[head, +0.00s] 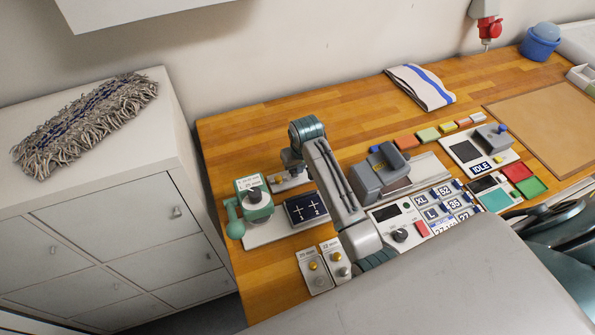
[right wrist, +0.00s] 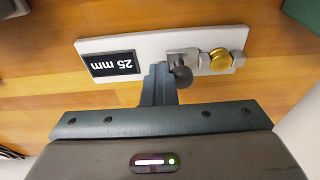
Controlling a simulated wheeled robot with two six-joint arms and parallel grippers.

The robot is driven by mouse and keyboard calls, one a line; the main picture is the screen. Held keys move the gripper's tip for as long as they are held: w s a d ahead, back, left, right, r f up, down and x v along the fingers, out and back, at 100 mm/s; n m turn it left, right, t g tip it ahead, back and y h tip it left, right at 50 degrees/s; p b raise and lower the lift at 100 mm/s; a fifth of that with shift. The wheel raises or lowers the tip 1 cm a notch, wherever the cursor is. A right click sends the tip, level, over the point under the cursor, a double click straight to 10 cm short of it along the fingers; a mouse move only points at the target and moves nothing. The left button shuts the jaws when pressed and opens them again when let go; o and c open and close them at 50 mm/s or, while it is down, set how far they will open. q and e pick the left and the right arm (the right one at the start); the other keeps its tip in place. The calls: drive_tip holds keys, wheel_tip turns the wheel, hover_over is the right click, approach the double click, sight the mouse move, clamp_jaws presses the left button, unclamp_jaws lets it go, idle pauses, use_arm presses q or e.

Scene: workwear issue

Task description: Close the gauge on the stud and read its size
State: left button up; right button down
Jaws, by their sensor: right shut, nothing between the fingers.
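The gauge is a pale plate (right wrist: 100,47) with a black display (right wrist: 115,63) reading 25 mm, upside down in the right wrist view. Its grey sliding jaw (right wrist: 182,56) carries a dark round knob (right wrist: 183,77). The gold stud (right wrist: 220,60) sits between this jaw and the end block (right wrist: 239,59), with no clear gap. My right gripper (right wrist: 159,72) is shut and empty beside the knob; contact cannot be told. In the head view the gripper (head: 291,165) is above the gauge plate (head: 290,183), partly hiding it. My left gripper is not in view.
Plates marked 20 mm (head: 314,281) and 22 mm (head: 335,272) lie nearer. A green device (head: 256,206) and a black panel (head: 306,209) stand close by. A control panel (head: 385,213) and a grey block device (head: 380,172) are to the right.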

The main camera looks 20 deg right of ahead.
drive_tip(key=shift+d, duration=0.55)
idle(0.4)
wheel_tip(320, 180, up, 8)
idle(0.9)
idle(0.4)
